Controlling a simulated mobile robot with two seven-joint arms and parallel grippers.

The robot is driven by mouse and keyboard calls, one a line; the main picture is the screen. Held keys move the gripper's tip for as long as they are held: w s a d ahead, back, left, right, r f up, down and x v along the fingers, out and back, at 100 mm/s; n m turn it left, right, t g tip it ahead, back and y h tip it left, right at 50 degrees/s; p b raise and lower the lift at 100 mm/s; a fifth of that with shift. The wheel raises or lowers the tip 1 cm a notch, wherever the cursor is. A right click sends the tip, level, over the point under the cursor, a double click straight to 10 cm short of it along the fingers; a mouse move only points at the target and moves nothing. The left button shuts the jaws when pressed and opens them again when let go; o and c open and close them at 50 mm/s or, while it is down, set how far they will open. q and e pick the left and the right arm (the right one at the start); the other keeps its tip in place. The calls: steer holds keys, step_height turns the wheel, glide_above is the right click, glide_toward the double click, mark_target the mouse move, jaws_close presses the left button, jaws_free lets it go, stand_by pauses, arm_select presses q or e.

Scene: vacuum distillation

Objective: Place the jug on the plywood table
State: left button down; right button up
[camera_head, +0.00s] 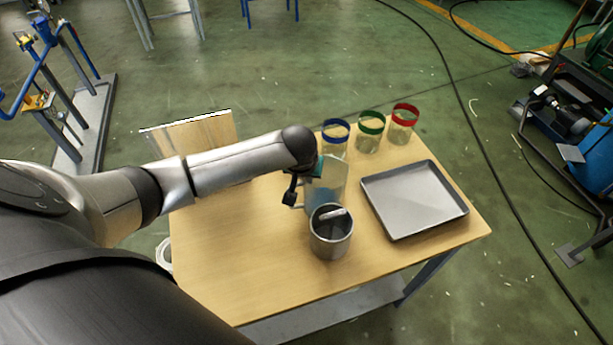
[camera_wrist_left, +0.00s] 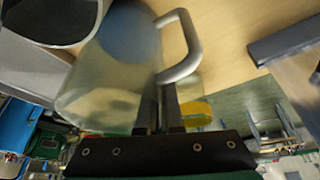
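The jug (camera_head: 329,178) is clear with a bluish tint and stands upright or nearly so over the light wooden table (camera_head: 235,255), behind a metal pot. I cannot tell whether its base touches the table. In the left wrist view the jug (camera_wrist_left: 110,75) fills the upper left, with its pale looped handle (camera_wrist_left: 194,45) toward the right. My left gripper (camera_head: 297,200) is at the handle side of the jug. Its two dark fingers (camera_wrist_left: 160,105) are close together at the handle's end and look shut on it. My right gripper is not in view.
The metal pot (camera_head: 331,240) stands close in front of the jug. A grey tray (camera_head: 412,198) lies to the right. Jars with blue (camera_head: 335,140), green (camera_head: 370,135) and red (camera_head: 403,125) rims stand at the back. A wooden panel (camera_head: 205,135) is behind my arm. The table's left front is clear.

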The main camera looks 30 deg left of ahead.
arm_select(q)
steer(key=c, duration=1.1)
jaws_free()
steer(key=shift+r, duration=0.1)
steer(key=p+v, duration=0.2)
steer(key=v, duration=1)
steer(key=shift+w+d+p, duration=0.1)
steer(key=shift+p, duration=0.3)
